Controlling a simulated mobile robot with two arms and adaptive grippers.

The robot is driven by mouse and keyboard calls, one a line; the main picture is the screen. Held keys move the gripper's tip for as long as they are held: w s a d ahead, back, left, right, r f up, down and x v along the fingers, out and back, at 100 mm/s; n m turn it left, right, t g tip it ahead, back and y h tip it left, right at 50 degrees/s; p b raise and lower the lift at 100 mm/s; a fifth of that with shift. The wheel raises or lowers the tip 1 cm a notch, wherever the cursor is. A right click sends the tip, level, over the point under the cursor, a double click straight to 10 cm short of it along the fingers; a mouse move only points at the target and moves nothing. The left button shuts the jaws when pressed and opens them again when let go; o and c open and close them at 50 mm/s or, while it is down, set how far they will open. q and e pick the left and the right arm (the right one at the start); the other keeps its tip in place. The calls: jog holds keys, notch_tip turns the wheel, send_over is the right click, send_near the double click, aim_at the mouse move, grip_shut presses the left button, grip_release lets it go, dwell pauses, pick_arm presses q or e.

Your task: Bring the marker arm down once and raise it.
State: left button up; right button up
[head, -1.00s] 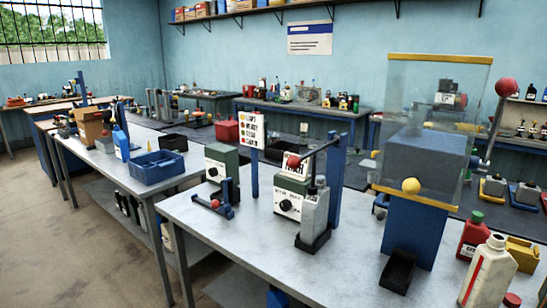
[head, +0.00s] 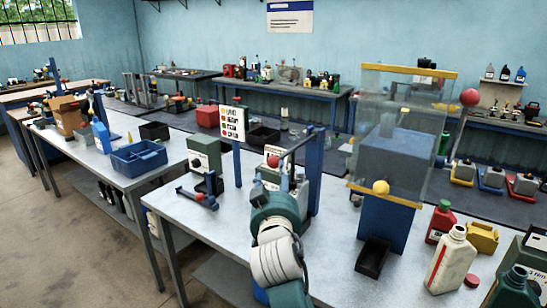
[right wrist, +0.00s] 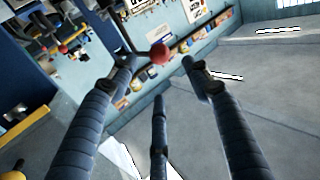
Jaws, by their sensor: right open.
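The marker arm (head: 298,143) is a dark bar on a blue post (head: 316,180). It slopes down to the left and ends in a red ball (head: 273,160). My right gripper (head: 285,178) reaches up from the bench front, just below the ball and beside the bar. In the right wrist view, my right gripper's dark fingers (right wrist: 158,75) are spread apart and empty. The red ball (right wrist: 158,53) shows between and beyond the fingertips; I cannot tell whether any finger touches it. My left gripper is out of view.
A clear-walled box (head: 400,130) on a blue stand, with a separate red-knobbed lever, stands to the right. A black tray (head: 372,262) is below it. A white bottle (head: 450,260) and a red bottle (head: 440,222) stand front right. A green-grey box (head: 205,158) is left.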

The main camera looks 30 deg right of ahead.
aim_at(274, 165)
jog(key=p+x, duration=0.3)
jog(key=x, duration=0.6)
jog(key=shift+w+d+r, duration=0.1)
jog(key=shift+w+d, duration=0.05)
jog(key=shift+w, duration=0.15)
jog(key=shift+w+d, duration=0.25)
jog(key=shift+w, duration=0.2)
grip_shut()
